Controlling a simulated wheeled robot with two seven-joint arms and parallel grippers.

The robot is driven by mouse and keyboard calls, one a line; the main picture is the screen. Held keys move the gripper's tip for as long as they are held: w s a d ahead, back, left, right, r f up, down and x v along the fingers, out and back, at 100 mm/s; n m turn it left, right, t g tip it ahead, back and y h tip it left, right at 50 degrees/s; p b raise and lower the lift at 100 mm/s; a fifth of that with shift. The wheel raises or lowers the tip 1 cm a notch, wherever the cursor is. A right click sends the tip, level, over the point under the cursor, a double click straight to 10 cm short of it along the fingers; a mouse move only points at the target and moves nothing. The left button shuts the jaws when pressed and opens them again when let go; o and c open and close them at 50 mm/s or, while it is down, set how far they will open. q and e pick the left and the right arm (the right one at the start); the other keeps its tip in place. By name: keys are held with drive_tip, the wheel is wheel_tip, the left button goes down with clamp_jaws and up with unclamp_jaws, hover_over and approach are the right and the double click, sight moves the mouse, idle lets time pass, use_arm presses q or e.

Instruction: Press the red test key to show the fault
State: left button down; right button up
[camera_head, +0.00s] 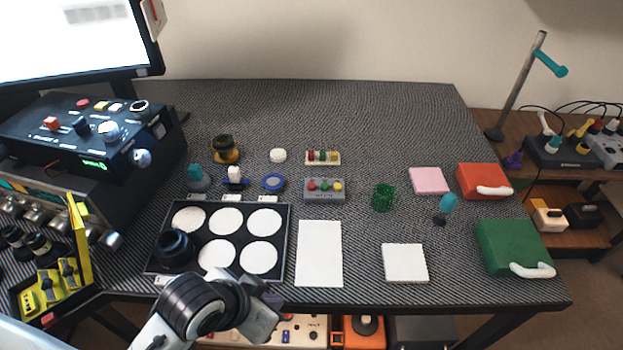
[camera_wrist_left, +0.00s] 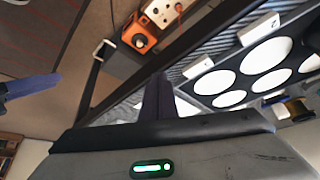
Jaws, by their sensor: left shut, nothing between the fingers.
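My left gripper (camera_head: 272,301) is low at the table's front edge, in front of the lens mat and well apart from the grey box. In the left wrist view its dark fingers (camera_wrist_left: 157,98) are together and empty. The grey box does not show in that view. My right gripper is not seen in the head view.
A black mat (camera_head: 148,268) with white discs and a dark lens ring (camera_head: 174,248) lies left of a white sheet (camera_head: 320,253). A black control unit (camera_head: 60,140) with several knobs stands at the left. A green cup (camera_head: 383,197) stands right of the grey box.

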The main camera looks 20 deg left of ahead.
use_arm(q)
drive_tip(key=w+d+r+m, duration=0.1)
drive_tip(key=w+d, duration=0.1)
drive_tip(key=w, duration=0.1)
drive_tip(key=w+d+r+m+t+h, duration=0.1)
drive_tip(key=w+d, duration=0.1)
drive_tip(key=w, duration=0.1)
drive_tip(key=w+d+r+m, duration=0.1)
drive_tip(key=w, duration=0.3)
drive_tip(key=shift+w+d+m, duration=0.1)
drive_tip(key=shift+d+m, duration=0.2)
drive_tip(key=shift+d, duration=0.1)
drive_tip(key=shift+m+t, duration=0.6)
drive_tip(key=shift+m, duration=0.3)
drive_tip(key=w, duration=0.2)
drive_tip(key=w+r, duration=0.1)
drive_tip(key=w, duration=0.1)
drive_tip(key=w+r, duration=0.1)
drive_tip(key=w, duration=0.1)
drive_tip(key=shift+w+d, duration=0.3)
drive_tip(key=shift+w, duration=0.05)
drive_tip(key=w+a+r+t, duration=0.1)
drive_tip(key=w+a+r, duration=0.2)
drive_tip(key=w, duration=0.3)
drive_tip(key=w+a+r+m+y, duration=0.1)
drive_tip(key=w+a+r, duration=0.3)
drive_tip(key=w+a, duration=0.2)
drive_tip(key=shift+w+r+t+y, duration=0.2)
drive_tip(key=shift+w+t+y, duration=0.15)
drive_tip(key=shift+w, duration=0.35)
